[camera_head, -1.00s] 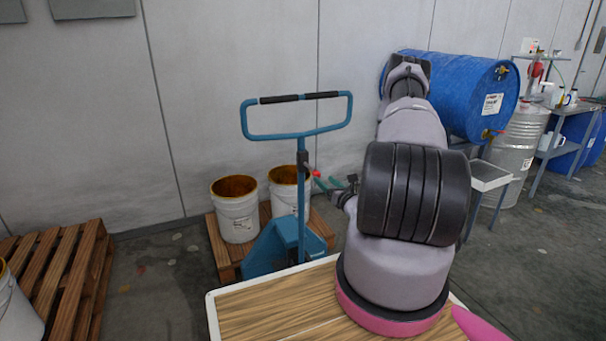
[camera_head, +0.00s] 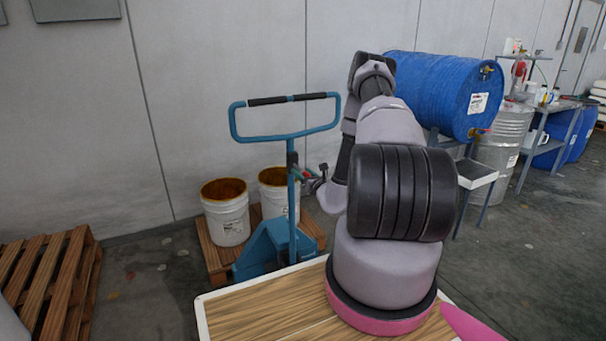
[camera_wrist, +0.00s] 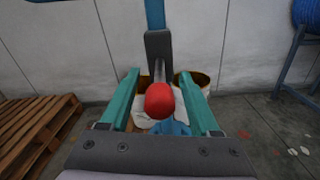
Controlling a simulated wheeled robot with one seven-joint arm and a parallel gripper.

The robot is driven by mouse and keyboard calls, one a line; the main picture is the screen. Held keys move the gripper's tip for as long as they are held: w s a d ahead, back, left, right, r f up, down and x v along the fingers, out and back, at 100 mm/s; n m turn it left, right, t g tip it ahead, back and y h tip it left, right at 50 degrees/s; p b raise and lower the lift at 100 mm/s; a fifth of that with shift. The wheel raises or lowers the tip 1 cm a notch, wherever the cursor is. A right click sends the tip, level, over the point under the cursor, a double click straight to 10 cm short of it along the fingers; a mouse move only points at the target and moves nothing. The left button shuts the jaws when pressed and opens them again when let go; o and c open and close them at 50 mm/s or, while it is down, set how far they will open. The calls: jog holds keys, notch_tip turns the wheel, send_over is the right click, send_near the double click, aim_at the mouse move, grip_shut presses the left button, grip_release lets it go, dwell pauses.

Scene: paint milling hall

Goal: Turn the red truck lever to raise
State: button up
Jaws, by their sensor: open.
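The red lever knob (camera_wrist: 159,101) sits between the two teal fingers of my gripper (camera_wrist: 160,75) in the wrist view. The fingers are open, with a gap on each side of the knob. Behind the knob, the lever's grey shaft runs to a dark housing (camera_wrist: 158,52) on the blue truck post. In the head view, the blue pallet truck (camera_head: 291,215) stands upright with its loop handle (camera_head: 284,119) at the top. My gripper (camera_head: 304,174) is just right of its post, small and partly hidden by my wrist; the knob is hard to make out there.
Two white buckets (camera_head: 228,222) stand on a wooden pallet (camera_head: 213,259) behind the truck. An empty wooden pallet (camera_head: 45,280) lies at left. A blue drum (camera_head: 440,92) rests on a stand at right. Open floor lies at right.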

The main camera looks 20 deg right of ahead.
grip_shut()
dwell(1.4)
